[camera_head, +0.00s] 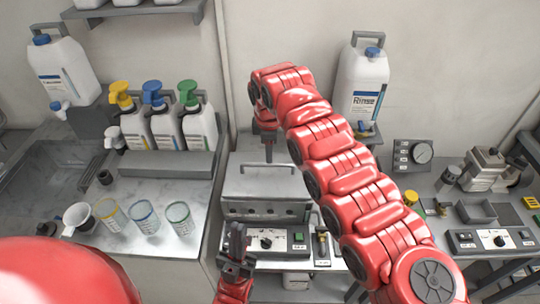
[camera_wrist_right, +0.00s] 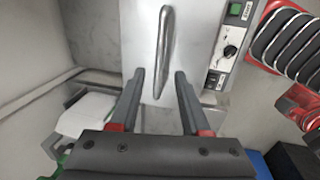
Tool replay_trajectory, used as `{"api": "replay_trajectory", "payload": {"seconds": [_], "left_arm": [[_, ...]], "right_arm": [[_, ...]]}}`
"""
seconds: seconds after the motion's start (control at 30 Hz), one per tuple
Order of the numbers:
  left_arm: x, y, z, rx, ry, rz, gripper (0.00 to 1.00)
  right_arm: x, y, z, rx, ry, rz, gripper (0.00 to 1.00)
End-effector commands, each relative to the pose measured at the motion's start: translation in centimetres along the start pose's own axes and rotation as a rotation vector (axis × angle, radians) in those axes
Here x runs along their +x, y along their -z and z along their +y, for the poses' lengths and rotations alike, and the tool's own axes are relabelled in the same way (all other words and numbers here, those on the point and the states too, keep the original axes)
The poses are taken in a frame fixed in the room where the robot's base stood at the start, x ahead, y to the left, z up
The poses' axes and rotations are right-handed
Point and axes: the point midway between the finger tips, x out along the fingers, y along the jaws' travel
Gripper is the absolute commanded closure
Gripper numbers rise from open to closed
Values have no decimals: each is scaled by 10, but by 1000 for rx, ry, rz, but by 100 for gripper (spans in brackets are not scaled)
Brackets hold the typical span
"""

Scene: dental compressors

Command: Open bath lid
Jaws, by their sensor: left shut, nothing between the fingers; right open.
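The bath (camera_head: 265,212) is a grey metal box with a control panel on its front, on the bench in the middle of the head view. Its lid (camera_head: 265,187) looks closed and has a bar handle (camera_head: 280,168). In the right wrist view, the lid (camera_wrist_right: 193,40) is plain grey and the handle (camera_wrist_right: 163,55) runs toward my open right gripper (camera_wrist_right: 159,76). The handle's near end appears between the fingertips; contact cannot be told. In the head view, my right gripper (camera_head: 268,150) points down behind the handle. My left gripper (camera_head: 236,240) is shut and empty, in front of the bath's left side.
A control panel (camera_head: 275,242) with a knob and green switch fronts the bath. A Rinse jug (camera_head: 362,85) stands behind right. My right arm arches over the bath's right side, hiding part of the bench.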

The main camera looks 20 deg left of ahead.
Motion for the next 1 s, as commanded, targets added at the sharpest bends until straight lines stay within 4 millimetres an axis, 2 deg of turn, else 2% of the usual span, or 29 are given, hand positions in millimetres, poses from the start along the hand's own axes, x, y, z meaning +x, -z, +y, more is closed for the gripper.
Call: {"api": "replay_trajectory", "payload": {"seconds": [0.03, 0.13, 0.3, 0.5, 0.83, 1.0], "left_arm": [[10, 2, 0, 0, 0, 0, 100], [18, 3, -1, 0, 0, 0, 100], [17, 3, -1, 0, 0, -1, 100], [19, 3, -1, 0, 0, 0, 100], [19, 3, -1, 0, 0, -1, 100], [19, 3, -1, 0, 0, 0, 100]], "right_arm": [[8, 2, -1, -2, 5, 1, 53], [31, 2, 0, -3, 2, 1, 53], [50, 3, 0, -1, 0, 3, 53], [60, 1, 1, -1, -4, 1, 53], [62, 0, 1, -1, -4, 0, 53], [62, 0, 1, -1, -4, 0, 84]]}}
